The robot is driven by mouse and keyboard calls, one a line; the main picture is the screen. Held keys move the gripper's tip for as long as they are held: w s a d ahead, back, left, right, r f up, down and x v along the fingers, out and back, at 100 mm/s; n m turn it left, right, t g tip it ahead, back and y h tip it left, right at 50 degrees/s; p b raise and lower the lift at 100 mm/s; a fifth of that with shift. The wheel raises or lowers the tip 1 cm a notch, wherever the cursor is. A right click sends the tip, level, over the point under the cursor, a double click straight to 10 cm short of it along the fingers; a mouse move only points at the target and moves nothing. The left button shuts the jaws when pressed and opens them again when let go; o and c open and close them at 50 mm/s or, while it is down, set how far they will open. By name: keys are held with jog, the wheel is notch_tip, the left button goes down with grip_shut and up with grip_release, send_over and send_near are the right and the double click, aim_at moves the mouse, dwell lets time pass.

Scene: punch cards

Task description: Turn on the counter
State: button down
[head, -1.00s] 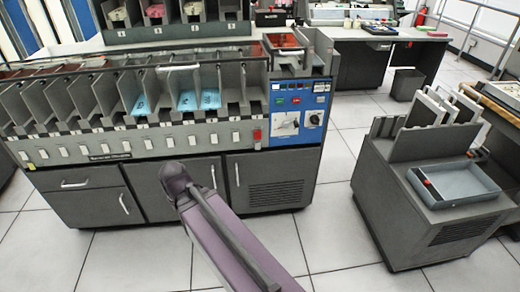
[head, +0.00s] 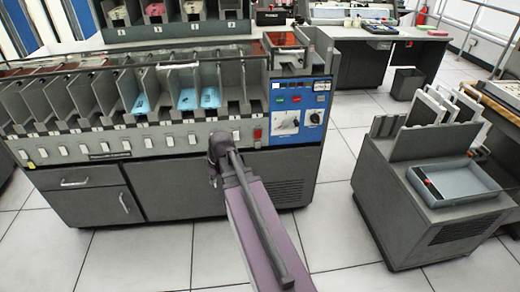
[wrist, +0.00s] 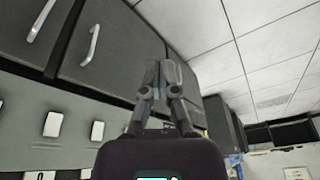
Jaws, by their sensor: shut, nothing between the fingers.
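The card machine's blue control panel (head: 300,108) is at the right end of its front in the head view. It carries red and green buttons, a small white display (head: 321,87) at upper right, a white plate with a dark lever (head: 286,122) and a round dial (head: 314,118). I cannot tell for sure which part is the counter. A red switch (head: 258,133) sits just left of the panel. My gripper (wrist: 167,72) is shut and empty in the wrist view, in front of the machine's lower cabinet.
A row of white switches (head: 168,141) runs along the machine below the card slots, where blue cards (head: 188,99) stand. Cabinet doors (head: 180,187) are below. A grey cart with a tray (head: 455,201) stands right, with open tiled floor (head: 345,155) between.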

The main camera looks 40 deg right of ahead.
aim_at(259, 148)
jog(key=d+r+n+t+h, duration=0.1)
jog(key=d+n+t, duration=0.3)
jog(key=d, duration=2.3)
jog(key=shift+w+d+r+n+t, duration=0.15)
jog(key=shift+d+r+n+t, duration=0.15)
jog(key=shift+r+n, duration=0.45)
jog(key=shift+a+f+b, duration=0.1)
jog(key=shift+f+b, duration=0.1)
jog(key=shift+b, duration=0.1)
jog(key=shift+w+d+f+b, duration=0.2)
jog(key=shift+w+f+b, duration=1.2)
jog(key=shift+w+f, duration=0.1)
jog(key=shift+w+d+f+b, duration=0.25)
jog(key=shift+w+f+b, duration=1.1)
jog(key=shift+w+b, duration=0.15)
jog(key=shift+w+d+f+b, duration=0.2)
jog(key=shift+w+f+b, duration=1.15)
jog(key=shift+w+f, duration=0.15)
jog(key=shift+d, duration=0.1)
